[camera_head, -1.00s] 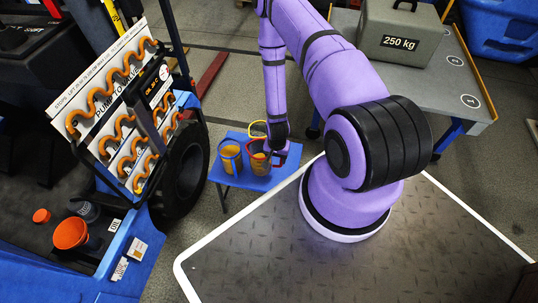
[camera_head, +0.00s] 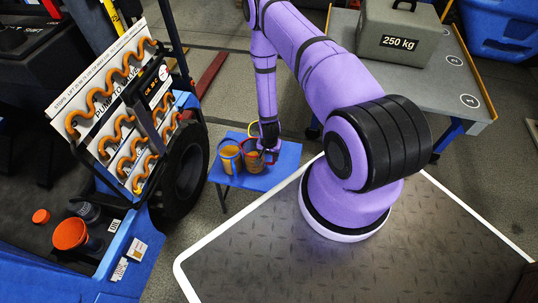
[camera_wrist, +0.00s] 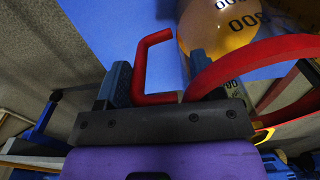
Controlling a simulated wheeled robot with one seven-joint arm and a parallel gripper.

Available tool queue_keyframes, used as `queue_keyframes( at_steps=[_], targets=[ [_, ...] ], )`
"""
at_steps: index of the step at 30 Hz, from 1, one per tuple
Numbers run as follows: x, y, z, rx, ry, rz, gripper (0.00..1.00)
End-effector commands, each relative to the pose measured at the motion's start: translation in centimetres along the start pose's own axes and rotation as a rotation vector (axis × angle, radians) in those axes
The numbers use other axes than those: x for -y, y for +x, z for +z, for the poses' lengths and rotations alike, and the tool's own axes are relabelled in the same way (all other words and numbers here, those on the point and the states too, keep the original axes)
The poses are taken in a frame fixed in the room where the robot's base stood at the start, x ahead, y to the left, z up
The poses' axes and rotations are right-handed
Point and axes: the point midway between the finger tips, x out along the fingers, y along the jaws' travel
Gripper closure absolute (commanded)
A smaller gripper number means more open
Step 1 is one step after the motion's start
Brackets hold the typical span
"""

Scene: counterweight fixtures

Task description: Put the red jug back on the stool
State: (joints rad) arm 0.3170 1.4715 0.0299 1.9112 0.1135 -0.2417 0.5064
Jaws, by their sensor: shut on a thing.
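The red jug (camera_head: 254,164) has a red rim and handle and a clear body with orange contents. In the head view it is at the stool, close beside a blue-rimmed jug (camera_head: 230,160). The blue stool (camera_head: 274,176) is below it; I cannot tell whether the jug touches the top. My gripper (camera_head: 268,152) is at the jug's right side, shut on its handle. In the wrist view the red handle (camera_wrist: 146,62) stands between the fingers (camera_wrist: 158,88), and the red rim (camera_wrist: 235,62) arches to the right. The jug's base is hidden.
A yellow handle or rim (camera_head: 257,125) shows behind my gripper. A cart with a black wheel (camera_head: 184,168) stands left of the stool. A grey table (camera_head: 415,77) with a 250 kg weight (camera_head: 400,32) is at the right. The stool's right side looks bare.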

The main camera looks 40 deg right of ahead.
Motion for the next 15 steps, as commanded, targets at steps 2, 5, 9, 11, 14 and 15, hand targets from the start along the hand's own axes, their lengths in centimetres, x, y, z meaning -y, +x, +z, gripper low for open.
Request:
queue_keyframes(
  at_steps=[2,5,9,11,14,15],
  targets=[
    [0.01,0.05,-0.01,0.000,0.000,0.000,0.97],
    [-0.01,0.20,0.01,0.000,0.000,0.000,0.32],
    [-0.01,0.18,0.00,0.000,0.000,0.000,0.14],
    [-0.01,0.18,0.00,0.000,0.000,0.000,0.14],
    [-0.01,0.17,0.00,0.000,-0.001,0.000,0.14],
    [0.00,0.15,0.00,0.000,-0.001,0.000,0.14]
  ],
)
